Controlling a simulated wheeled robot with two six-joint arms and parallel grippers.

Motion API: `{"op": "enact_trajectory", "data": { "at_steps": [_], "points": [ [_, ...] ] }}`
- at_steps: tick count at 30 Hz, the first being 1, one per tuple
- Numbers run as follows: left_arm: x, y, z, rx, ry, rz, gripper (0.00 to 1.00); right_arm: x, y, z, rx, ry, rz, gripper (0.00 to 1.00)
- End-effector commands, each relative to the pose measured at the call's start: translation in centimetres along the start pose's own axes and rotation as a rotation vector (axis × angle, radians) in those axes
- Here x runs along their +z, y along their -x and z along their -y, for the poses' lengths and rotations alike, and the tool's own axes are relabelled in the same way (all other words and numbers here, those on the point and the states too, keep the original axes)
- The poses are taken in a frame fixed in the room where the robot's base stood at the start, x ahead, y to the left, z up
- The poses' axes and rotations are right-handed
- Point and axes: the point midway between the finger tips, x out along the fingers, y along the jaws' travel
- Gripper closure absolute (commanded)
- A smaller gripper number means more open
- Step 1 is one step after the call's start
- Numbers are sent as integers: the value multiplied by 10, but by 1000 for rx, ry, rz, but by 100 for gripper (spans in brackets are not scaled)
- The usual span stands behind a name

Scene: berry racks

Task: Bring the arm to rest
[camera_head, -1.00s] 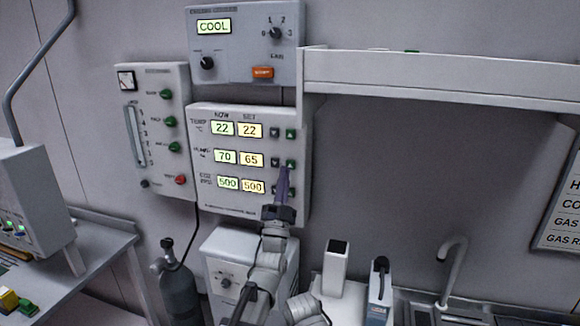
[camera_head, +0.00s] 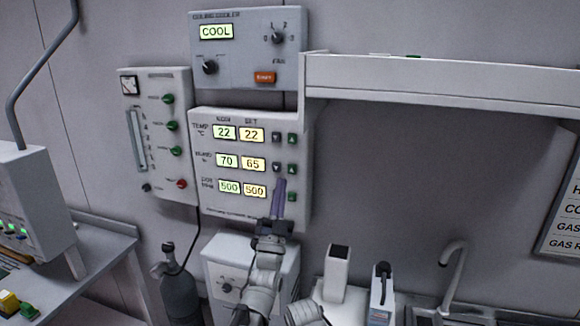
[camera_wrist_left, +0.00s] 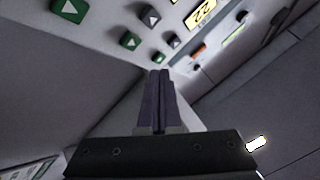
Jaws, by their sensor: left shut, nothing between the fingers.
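My left gripper (camera_head: 279,183) is shut and empty, its dark fingers pointing up in front of the white control panel (camera_head: 246,210) on the wall. Its tips overlap the bottom-row buttons and hide part of them. The panel reads 22 and 22, 70 and 65, 500 and 500. My right gripper is not in view.
A COOL unit (camera_head: 243,80) hangs above the panel, and a flow-meter box (camera_head: 157,170) is to its left. A white shelf (camera_head: 440,82) juts out at right. A dark gas cylinder (camera_head: 180,298) and a white box (camera_head: 225,255) stand below.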

Motion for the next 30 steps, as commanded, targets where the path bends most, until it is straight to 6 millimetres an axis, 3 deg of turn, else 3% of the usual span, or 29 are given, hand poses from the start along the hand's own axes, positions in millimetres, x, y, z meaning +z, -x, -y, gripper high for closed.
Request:
{"op": "enact_trajectory", "data": {
  "at_steps": [5, 8, 12, 18, 24, 30],
  "points": [
    [49, 14, -14, 137, 52, 208, 100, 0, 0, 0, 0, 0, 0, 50],
    [91, 36, -26, 244, 104, 408, 100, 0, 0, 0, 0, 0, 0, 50],
    [144, 86, -37, 366, 182, 709, 100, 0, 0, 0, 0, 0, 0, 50],
    [194, 182, -37, 478, 286, 1160, 100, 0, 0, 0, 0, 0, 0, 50],
    [206, 281, -21, 519, 364, 1589, 100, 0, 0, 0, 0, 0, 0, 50],
    [193, 352, -1, 514, 405, 1910, 100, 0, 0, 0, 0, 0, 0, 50]
  ]
}}
